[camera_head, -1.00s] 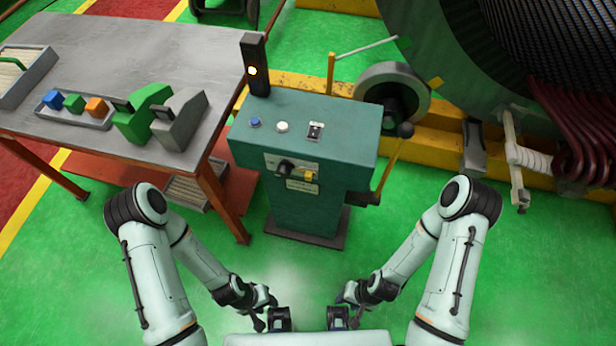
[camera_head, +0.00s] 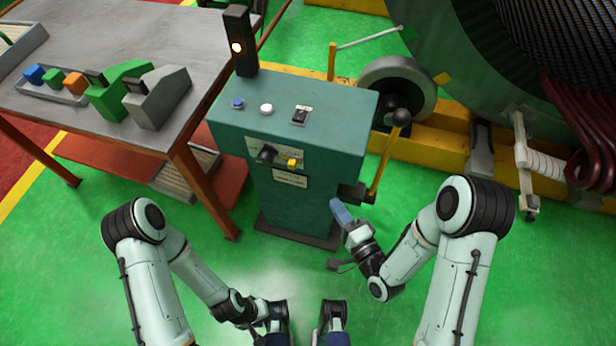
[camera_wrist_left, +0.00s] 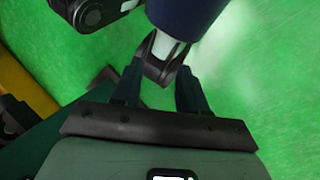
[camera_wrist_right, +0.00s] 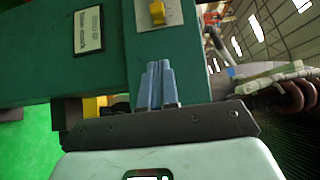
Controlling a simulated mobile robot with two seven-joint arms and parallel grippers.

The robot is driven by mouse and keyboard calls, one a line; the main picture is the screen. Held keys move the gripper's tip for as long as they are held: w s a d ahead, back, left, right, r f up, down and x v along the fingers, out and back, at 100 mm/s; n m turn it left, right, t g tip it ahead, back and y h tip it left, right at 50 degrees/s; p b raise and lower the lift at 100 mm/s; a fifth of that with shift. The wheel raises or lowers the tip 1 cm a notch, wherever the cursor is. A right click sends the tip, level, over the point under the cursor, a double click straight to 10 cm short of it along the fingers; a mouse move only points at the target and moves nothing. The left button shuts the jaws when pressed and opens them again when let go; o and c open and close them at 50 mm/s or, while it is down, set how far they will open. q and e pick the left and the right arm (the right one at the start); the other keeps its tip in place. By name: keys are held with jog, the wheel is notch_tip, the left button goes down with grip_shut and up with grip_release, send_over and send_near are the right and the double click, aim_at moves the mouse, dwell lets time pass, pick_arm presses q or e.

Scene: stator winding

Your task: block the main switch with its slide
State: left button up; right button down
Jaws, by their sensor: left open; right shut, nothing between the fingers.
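The main switch, a black knob (camera_head: 267,154), sits on the front of the green cabinet (camera_head: 330,165). Its yellow slide (camera_head: 291,162) is just to its right, apart from the knob. The slide also shows at the top of the right wrist view (camera_wrist_right: 157,12); the knob does not. My right gripper (camera_head: 341,213) is shut and empty, its blue fingers raised in front of the cabinet's lower right, below the slide. My left gripper (camera_wrist_left: 159,85) is open and empty in the left wrist view, low near my body and away from the cabinet.
A blue button (camera_head: 238,103), a white button (camera_head: 266,109) and a black selector (camera_head: 300,115) are on the cabinet top. A lamp post (camera_head: 239,42) stands behind. A lever (camera_head: 386,155) stands at the right side. A grey table (camera_head: 150,50) is left. Green floor lies in front.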

jog(key=shift+a+r, duration=0.1)
jog(key=shift+r, duration=0.1)
pick_arm(q)
jog(key=shift+f, duration=0.1)
pick_arm(e)
jog(key=b, duration=1.1)
send_near(297, 163)
jog(key=w, duration=0.4)
jog(key=shift+w+a, duration=0.2)
jog(key=shift+a, duration=0.5)
pick_arm(q)
jog(key=w+a+f+n+t+y, duration=0.1)
jog(key=w+a+f+t, duration=0.3)
jog(key=w+f, duration=0.8)
jog(key=shift+a+y+b, duration=0.3)
jog(key=shift+a+y, duration=0.1)
jog(key=shift+a, duration=0.3)
pick_arm(e)
jog(key=shift+w+a, duration=0.2)
jog(key=shift+a, duration=0.45)
